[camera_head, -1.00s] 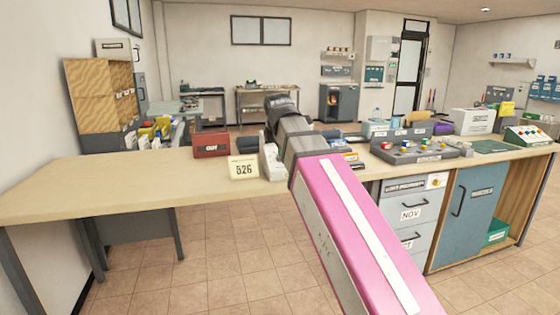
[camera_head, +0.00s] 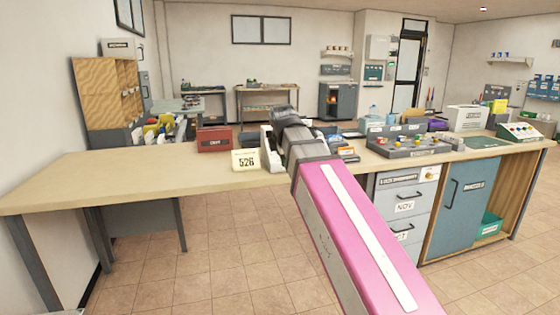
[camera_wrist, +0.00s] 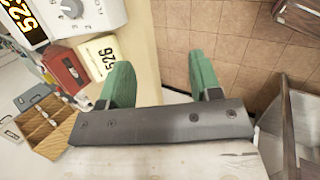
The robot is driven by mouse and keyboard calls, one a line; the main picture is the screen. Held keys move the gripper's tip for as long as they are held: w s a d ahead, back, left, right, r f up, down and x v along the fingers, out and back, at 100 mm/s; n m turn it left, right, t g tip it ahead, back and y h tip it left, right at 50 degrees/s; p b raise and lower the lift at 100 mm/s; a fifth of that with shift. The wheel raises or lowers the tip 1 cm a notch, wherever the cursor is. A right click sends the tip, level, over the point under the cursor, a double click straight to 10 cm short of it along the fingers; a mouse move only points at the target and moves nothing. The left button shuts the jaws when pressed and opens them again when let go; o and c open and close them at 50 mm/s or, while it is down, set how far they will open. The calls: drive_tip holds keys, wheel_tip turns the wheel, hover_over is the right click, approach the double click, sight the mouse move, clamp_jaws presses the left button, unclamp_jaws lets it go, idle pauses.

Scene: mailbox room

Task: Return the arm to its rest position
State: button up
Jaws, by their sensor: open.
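My arm, pink with a white stripe, reaches forward from the bottom right in the head view and ends in dark grey links over the counter (camera_head: 110,180). Its far end hides part of the counter top, and the gripper fingers are not visible there. In the wrist view my gripper (camera_wrist: 160,82) shows two green fingers set wide apart with nothing between them. Below them lie the counter edge and the tiled floor (camera_wrist: 235,50).
A cream card marked 526 (camera_head: 245,160) and a red box (camera_head: 213,139) stand on the counter left of my arm. A grey tray with coloured knobs (camera_head: 410,145) is to the right. Drawers (camera_head: 403,207) and a blue cabinet door (camera_head: 467,197) are below. The counter's left end is clear.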

drive_tip(key=s+d+f+m+g, duration=0.1)
drive_tip(key=d+f+m, duration=0.25)
drive_tip(key=f, duration=0.45)
drive_tip(key=s+d+f+m+g, duration=0.1)
drive_tip(key=d+f+m, duration=0.25)
drive_tip(key=f, duration=0.45)
drive_tip(key=s+d+f+m+g, duration=0.1)
drive_tip(key=d+f+m, duration=0.25)
drive_tip(key=f, duration=0.45)
drive_tip(key=s+d+f+m+g, duration=0.1)
drive_tip(key=s+d+f+m, duration=0.2)
drive_tip(key=f, duration=0.6)
drive_tip(key=s+d+f+m+g, duration=0.2)
drive_tip(key=s+d+f+m, duration=0.2)
drive_tip(key=s+f+m, duration=0.3)
wheel_tip(320, 180, down, 2)
drive_tip(key=shift+d+f+m, duration=0.15)
drive_tip(key=shift+f+m, duration=0.1)
drive_tip(key=shift+m, duration=0.3)
